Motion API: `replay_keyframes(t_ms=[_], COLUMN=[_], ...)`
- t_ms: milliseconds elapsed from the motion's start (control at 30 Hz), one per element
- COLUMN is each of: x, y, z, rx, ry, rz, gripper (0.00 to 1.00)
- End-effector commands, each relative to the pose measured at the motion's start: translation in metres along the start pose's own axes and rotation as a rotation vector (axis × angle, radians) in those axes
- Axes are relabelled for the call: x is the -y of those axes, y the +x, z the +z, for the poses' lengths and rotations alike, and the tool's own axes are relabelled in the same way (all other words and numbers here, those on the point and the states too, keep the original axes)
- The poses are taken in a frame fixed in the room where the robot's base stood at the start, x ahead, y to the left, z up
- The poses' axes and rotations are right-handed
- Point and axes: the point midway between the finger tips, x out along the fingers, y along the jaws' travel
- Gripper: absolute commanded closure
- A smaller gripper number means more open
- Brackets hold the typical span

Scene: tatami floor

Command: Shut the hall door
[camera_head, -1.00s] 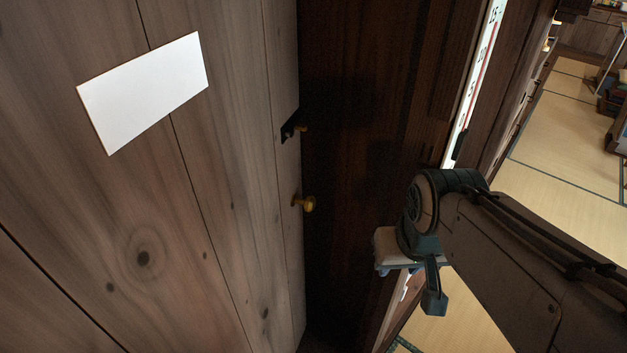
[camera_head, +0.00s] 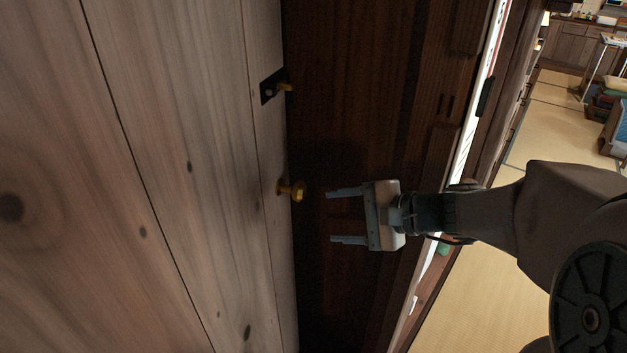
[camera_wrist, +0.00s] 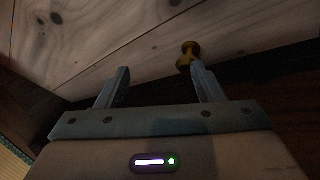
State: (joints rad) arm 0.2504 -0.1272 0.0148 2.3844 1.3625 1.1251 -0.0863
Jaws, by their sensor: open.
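The hall door (camera_head: 190,200) is a pale wooden plank door filling the left of the head view, its edge next to a dark opening. A brass knob (camera_head: 293,190) sits near that edge, with a dark latch plate (camera_head: 272,87) above it. My gripper (camera_head: 338,216) is open and empty, just right of the knob, its fingers pointing at the door. In the wrist view the door (camera_wrist: 130,40) lies beyond my fingertips (camera_wrist: 160,72). The knob (camera_wrist: 187,54) shows beyond the right finger, not between the fingers. I cannot tell whether they touch.
Dark wood panelling (camera_head: 360,110) stands behind my gripper. A white strip with red markings (camera_head: 480,80) runs along the frame to the right. Beyond it lies open tatami floor (camera_head: 550,130), with a crate of cloth items (camera_head: 612,120) at the far right.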

Motion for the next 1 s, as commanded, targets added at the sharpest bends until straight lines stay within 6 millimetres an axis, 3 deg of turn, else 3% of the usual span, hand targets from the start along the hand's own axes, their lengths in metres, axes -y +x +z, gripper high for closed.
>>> replay_keyframes(t_ms=[33,200,433,1000], x=[-0.005,0.009,0.019,0.045], y=[0.006,0.005,0.016,0.121], z=[-0.018,-0.044,-0.050,-0.052], rx=[-0.002,-0.007,-0.009,-0.008], ry=[0.043,0.119,0.137,0.138], rz=[-0.064,-0.209,-0.248,-0.246], gripper=[0.38,0.38,0.38,0.38])
